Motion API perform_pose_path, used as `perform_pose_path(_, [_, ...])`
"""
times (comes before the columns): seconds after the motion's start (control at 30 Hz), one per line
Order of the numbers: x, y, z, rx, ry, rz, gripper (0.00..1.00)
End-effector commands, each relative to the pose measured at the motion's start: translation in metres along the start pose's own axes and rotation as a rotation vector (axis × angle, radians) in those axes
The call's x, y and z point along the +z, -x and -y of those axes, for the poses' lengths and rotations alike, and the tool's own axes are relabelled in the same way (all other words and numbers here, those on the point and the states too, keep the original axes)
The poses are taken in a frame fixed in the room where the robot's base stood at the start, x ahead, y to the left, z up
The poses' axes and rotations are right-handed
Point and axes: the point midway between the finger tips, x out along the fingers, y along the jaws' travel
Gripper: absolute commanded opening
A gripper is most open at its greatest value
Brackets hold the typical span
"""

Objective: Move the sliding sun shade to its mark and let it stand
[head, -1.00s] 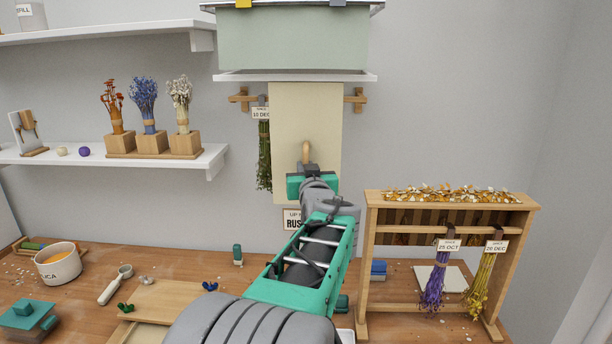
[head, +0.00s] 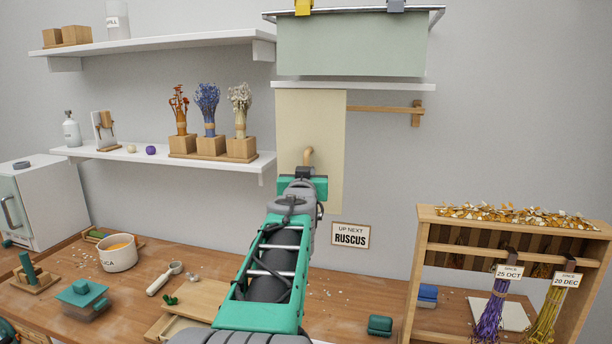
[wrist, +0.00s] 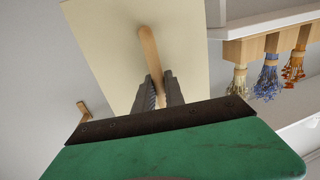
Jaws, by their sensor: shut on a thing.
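The sun shade (head: 325,118) is a flat cream panel hanging upright against the wall below the green box's shelf. It covers the left part of the wooden rail (head: 385,108). A wooden peg handle (head: 308,155) sticks out of its lower half. My gripper (head: 305,171) is shut on this handle. In the wrist view, the two grey fingers (wrist: 159,88) close around the lower end of the handle (wrist: 149,52), in front of the shade (wrist: 178,40). No hanging bunch shows on the rail. I cannot make out a mark for the shade.
A shelf (head: 262,165) with dried flowers in wooden blocks (head: 211,145) ends just left of the shade. A RUSCUS sign (head: 351,236) is on the wall at lower right. A wooden drying rack (head: 423,265) stands right.

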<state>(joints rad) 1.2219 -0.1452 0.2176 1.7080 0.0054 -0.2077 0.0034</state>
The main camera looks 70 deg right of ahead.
Motion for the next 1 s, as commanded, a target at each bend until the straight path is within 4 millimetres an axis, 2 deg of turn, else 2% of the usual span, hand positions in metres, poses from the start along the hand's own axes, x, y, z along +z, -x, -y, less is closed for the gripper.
perform_pose_path(0.03, [-0.002,0.0,0.003,-0.007,-0.001,-0.003,0.0])
perform_pose_path(0.07, [-0.002,0.0,0.003,-0.007,-0.001,-0.003,0.17])
perform_pose_path(0.3, [-0.001,0.0,0.002,-0.005,0.0,-0.003,0.36])
perform_pose_path(0.53, [-0.001,0.001,0.001,-0.003,0.0,-0.002,0.36])
perform_pose_path(0.63, [0.0,0.008,0.001,-0.003,0.0,-0.003,0.36])
perform_pose_path(0.9, [0.0,0.061,0.001,-0.004,0.0,-0.006,0.36])
perform_pose_path(1.0, [0.0,0.073,0.002,-0.005,0.0,-0.004,0.36])
